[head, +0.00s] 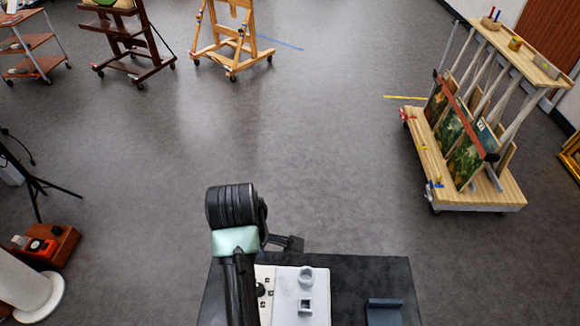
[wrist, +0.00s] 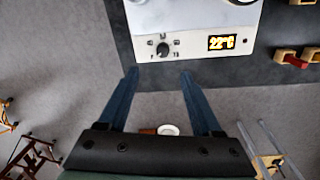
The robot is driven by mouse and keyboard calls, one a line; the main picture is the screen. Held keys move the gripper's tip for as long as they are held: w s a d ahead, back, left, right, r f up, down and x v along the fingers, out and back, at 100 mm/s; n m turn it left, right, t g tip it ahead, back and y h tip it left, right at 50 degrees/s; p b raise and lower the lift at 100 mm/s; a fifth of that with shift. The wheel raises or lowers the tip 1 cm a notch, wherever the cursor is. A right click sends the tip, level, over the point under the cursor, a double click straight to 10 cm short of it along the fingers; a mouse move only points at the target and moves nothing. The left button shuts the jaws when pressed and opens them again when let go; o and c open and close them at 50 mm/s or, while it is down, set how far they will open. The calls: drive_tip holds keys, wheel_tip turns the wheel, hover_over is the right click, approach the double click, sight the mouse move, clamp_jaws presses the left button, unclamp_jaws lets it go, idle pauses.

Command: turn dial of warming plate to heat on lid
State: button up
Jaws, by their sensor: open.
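The warming plate (wrist: 190,22) is a white unit on a dark tabletop, at the top of the wrist view. Its front panel carries a black round dial (wrist: 163,50) with several small marks around it, and a lit display (wrist: 222,43) reading 22°C. I cannot make out which mark the dial points to. My gripper (wrist: 160,71) is open and empty. Its two blue fingers point at the panel, with the dial a little beyond the tips and between their lines. The head view shows the white plate (head: 303,312) beside my arm, which hides part of the panel.
The dark tabletop (head: 350,270) also holds a grey-blue block (head: 385,311) to the right. Small wooden pieces, one with a red part (wrist: 296,62), sit right of the plate in the wrist view. A painting rack (head: 470,200) stands farther right.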

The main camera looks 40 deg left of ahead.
drive_tip(key=f, duration=0.9)
drive_tip(key=f+p, duration=0.1)
drive_tip(key=f, duration=0.3)
drive_tip(key=shift+w+a+f, duration=0.15)
drive_tip(key=shift+a, duration=0.15)
clamp_jaws()
